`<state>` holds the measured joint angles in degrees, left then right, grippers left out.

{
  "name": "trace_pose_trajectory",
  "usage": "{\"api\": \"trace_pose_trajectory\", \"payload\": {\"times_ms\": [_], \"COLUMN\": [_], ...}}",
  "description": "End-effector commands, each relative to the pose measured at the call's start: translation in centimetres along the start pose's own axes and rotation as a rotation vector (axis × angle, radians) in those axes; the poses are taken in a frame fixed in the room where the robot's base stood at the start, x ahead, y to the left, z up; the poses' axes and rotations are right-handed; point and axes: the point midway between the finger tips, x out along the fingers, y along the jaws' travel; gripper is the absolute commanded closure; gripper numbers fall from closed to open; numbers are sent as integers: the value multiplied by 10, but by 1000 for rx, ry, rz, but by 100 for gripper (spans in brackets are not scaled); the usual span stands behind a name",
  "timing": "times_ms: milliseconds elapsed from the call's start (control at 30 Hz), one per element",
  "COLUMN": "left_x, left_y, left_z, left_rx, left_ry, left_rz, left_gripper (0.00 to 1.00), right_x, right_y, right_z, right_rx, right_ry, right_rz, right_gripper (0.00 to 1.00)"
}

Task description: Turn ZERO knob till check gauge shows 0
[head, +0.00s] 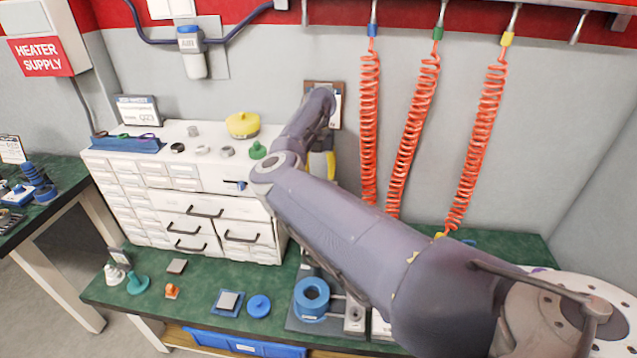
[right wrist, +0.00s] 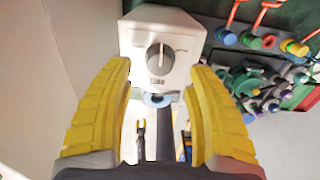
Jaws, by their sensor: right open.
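In the right wrist view a white box (right wrist: 178,24) carries a round grey knob (right wrist: 160,60) with a pale pointer bar standing about upright. A small label (right wrist: 158,81) sits below the knob; I cannot read it. My right gripper (right wrist: 162,75) has two yellow fingers spread wide, one on each side of the view below the knob. They appear empty, and I see no contact with the knob. In the head view the right gripper (head: 322,163) is mostly hidden behind my right arm, beside the white cabinet. I cannot make out a check gauge face. My left gripper is not in view.
A white drawer cabinet (head: 205,212) stands on the green bench, with a yellow lidded part (head: 243,124) on top. Red coiled hoses (head: 370,130) hang along the wall.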

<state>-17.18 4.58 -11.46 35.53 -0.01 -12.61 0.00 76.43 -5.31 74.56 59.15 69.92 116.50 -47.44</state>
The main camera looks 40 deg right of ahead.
Motion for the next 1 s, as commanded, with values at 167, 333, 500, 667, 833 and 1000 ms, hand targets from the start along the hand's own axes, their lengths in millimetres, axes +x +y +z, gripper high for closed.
{"api": "trace_pose_trajectory", "payload": {"times_ms": [167, 333, 500, 667, 833, 1000], "left_x": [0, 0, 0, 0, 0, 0], "left_y": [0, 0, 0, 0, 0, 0], "left_z": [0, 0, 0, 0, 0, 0], "left_rx": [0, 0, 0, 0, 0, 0], "left_ry": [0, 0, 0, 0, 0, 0], "left_rz": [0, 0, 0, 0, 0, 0], "left_gripper": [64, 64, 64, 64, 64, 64], "right_x": [24, 36, 42, 43, 43, 42], "right_y": [0, 0, 0, 0, 0, 0], "right_z": [0, 0, 0, 0, 0, 0], "right_rx": [-1, 0, 1, 1, 1, 1], "right_ry": [1, 0, 1, 0, 0, 0], "right_rz": [-1, -1, 1, 1, 0, 0], "right_gripper": [44, 44, 44, 44, 44, 64]}}
